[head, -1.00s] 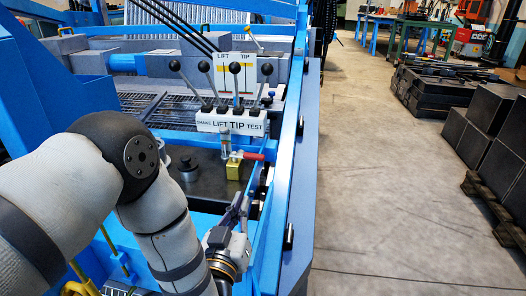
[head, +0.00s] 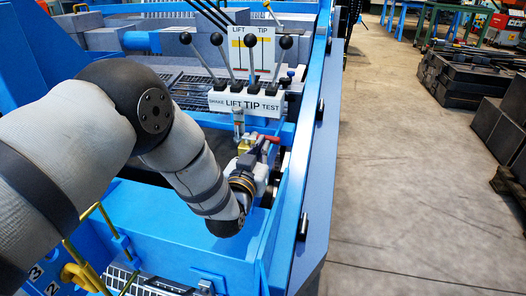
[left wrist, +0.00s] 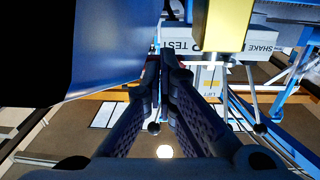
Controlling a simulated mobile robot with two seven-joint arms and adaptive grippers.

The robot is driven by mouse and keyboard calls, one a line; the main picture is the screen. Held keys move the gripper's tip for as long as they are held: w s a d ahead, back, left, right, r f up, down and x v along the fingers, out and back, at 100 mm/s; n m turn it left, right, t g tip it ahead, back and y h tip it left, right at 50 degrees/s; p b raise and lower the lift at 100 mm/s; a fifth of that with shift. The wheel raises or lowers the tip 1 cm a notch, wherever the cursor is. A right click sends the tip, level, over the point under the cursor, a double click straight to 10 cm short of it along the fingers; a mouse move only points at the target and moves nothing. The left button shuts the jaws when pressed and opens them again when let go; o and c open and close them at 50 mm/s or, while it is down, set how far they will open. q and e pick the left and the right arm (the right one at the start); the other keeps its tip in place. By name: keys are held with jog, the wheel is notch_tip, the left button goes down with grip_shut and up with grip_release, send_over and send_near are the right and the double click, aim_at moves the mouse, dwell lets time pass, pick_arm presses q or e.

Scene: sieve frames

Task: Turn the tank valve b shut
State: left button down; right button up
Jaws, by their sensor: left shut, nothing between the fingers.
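The valve is a brass body (head: 244,146) with a red handle (head: 272,139) that points to the right, below the lever panel in the head view. Its brass body also shows large at the top of the left wrist view (left wrist: 222,25). My left gripper (head: 262,149) is at the valve, with its fingertips close to the red handle. In the left wrist view its two fingers (left wrist: 164,58) are shut and empty, left of the brass body. I cannot tell whether they touch the handle. The gripper hides part of the valve. My right gripper is not in view.
A white panel (head: 244,103) marked LIFT, TIP and TEST stands behind the valve, with several black-knobbed levers. A blue frame rail (head: 299,150) runs close on the right. Beyond it the concrete floor (head: 385,190) is clear, with dark crates (head: 490,115) farther right.

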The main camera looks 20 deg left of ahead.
pick_arm(q)
jog(key=shift+w, duration=0.15)
jog(key=shift+w+d+r, duration=0.15)
jog(key=shift+w+r, duration=0.05)
jog(key=shift+w, duration=0.3)
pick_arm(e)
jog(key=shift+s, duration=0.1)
pick_arm(q)
jog(key=shift+s, duration=0.1)
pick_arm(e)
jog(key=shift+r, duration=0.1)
